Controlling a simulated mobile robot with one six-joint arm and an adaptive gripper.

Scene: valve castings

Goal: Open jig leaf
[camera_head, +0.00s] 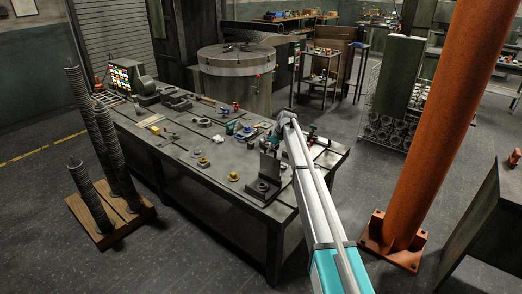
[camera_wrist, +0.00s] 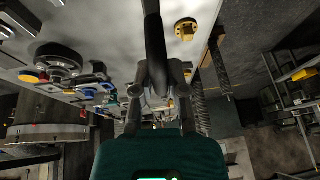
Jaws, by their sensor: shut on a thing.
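The jig (camera_head: 262,188) stands at the near right end of the workbench, a dark base with an upright grey part. My arm reaches over the bench, and my gripper (camera_head: 272,131) is at the top of the jig, small and partly hidden by my arm in the head view. In the wrist view my gripper (camera_wrist: 158,85) is shut on a dark bar, which I take as the jig leaf (camera_wrist: 153,35); it runs from the top edge down between the fingers. The leaf's hinge and its exact angle cannot be told.
An orange column (camera_head: 440,140) stands to the right. A pallet with tall springs (camera_head: 110,215) stands left; floor between is clear.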

